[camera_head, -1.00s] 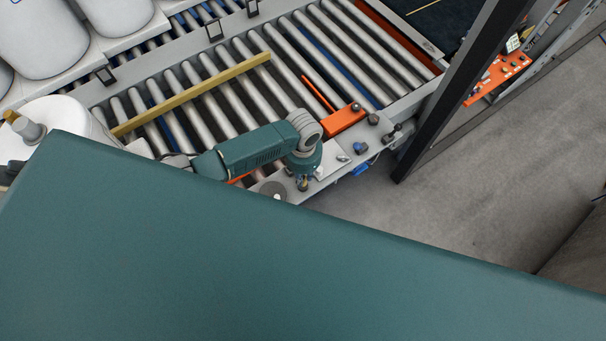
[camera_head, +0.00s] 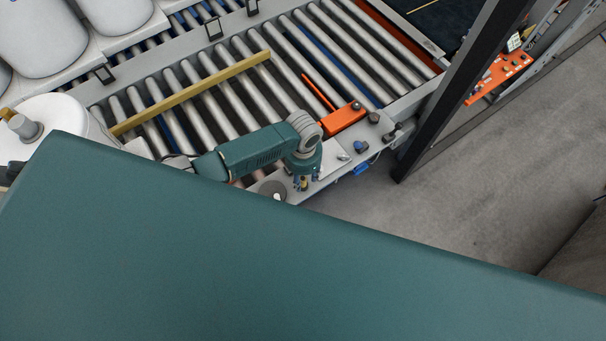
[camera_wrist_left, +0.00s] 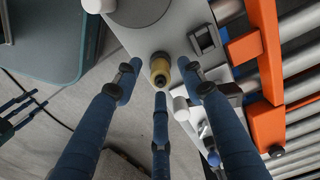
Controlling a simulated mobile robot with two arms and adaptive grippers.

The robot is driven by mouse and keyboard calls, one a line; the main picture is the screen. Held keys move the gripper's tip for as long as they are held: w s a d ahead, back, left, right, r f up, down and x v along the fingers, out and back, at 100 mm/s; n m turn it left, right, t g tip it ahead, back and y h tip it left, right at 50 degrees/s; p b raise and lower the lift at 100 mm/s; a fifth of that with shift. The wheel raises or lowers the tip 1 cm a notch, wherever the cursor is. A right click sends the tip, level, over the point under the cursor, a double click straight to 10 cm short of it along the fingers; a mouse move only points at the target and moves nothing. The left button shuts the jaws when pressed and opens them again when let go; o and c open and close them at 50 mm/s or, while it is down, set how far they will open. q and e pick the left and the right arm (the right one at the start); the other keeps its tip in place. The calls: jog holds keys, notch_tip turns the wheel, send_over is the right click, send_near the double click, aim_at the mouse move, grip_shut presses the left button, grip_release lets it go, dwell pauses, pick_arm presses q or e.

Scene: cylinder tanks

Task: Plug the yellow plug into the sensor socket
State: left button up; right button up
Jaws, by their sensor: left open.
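The yellow plug (camera_wrist_left: 160,70) shows in the left wrist view as a short yellow cylinder with a dark end, at the edge of the grey metal plate. My left gripper (camera_wrist_left: 162,83) is open, with its blue fingers spread around the plug and apart from it. In the head view the gripper (camera_head: 302,184) points down over the plate beside the rollers, with a bit of the yellow plug (camera_head: 304,183) between its fingers. I cannot tell which fitting is the sensor socket. My right gripper is not in view.
The roller conveyor (camera_head: 215,110) carries a long yellow bar (camera_head: 190,93). An orange bracket (camera_head: 342,119) and a blue connector (camera_head: 361,168) are right of the gripper. A dark frame post (camera_head: 445,90) stands further right. White tanks (camera_head: 40,38) are at the upper left.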

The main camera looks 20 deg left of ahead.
aim_at(303, 179)
pick_arm(q)
notch_tip(303, 179, up, 12)
dwell(0.5)
dwell(0.9)
